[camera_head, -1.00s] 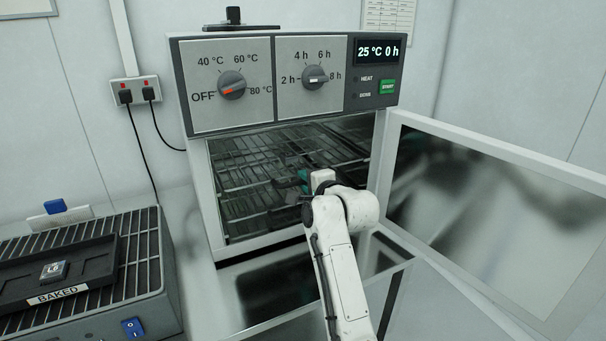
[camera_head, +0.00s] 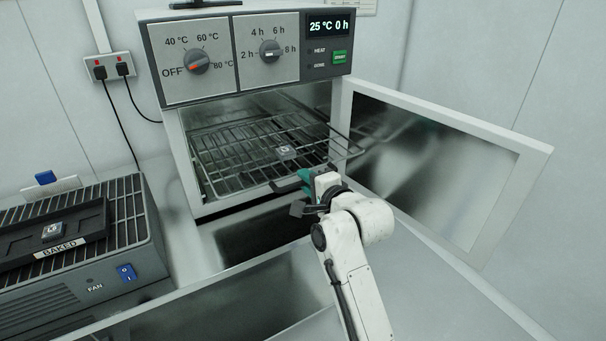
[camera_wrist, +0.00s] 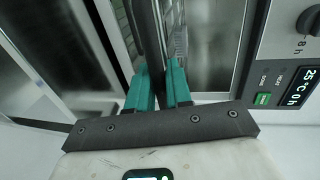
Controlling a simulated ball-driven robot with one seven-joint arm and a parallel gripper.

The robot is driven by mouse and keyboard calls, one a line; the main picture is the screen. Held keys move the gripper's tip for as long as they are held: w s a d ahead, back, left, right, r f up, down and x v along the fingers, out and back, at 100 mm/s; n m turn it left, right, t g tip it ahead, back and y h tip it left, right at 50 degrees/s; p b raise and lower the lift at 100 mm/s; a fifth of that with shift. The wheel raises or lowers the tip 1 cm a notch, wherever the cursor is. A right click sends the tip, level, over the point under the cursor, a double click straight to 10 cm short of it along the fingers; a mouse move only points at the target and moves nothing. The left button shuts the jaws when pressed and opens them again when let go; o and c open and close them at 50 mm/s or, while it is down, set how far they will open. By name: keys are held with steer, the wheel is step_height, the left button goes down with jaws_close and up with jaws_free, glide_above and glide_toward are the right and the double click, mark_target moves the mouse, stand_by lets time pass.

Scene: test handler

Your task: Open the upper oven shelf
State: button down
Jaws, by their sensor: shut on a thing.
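The upper oven shelf (camera_head: 238,152), a wire rack, sticks partway out of the oven (camera_head: 180,150), with its right front corner beyond the opening. A small grey piece (camera_head: 286,152) lies on it. My gripper (camera_head: 298,181) is at the shelf's front edge, its teal fingers partly hidden by my wrist. In the wrist view, the fingers (camera_wrist: 159,75) are closed on a dark bar of the shelf (camera_wrist: 148,35). The exact contact is hard to see. The lower part of the oven inside is mostly hidden.
The oven door (camera_head: 440,120) stands wide open to the right, beside my arm. A fan unit (camera_head: 150,240) with a black tray (camera_head: 85,215) marked BAKED is at the left. A wall socket (camera_head: 110,68) with two plugged cords is behind.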

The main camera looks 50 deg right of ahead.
steer(key=shift+s+a, duration=0.1)
steer(key=shift+s, duration=0.1)
steer(key=c, duration=1.2)
jaws_free()
steer(key=b+v, duration=0.1)
steer(key=v, duration=0.9)
steer(key=shift+s+a+b, duration=0.15)
steer(key=shift+s+b, duration=0.2)
steer(key=shift+b, duration=0.05)
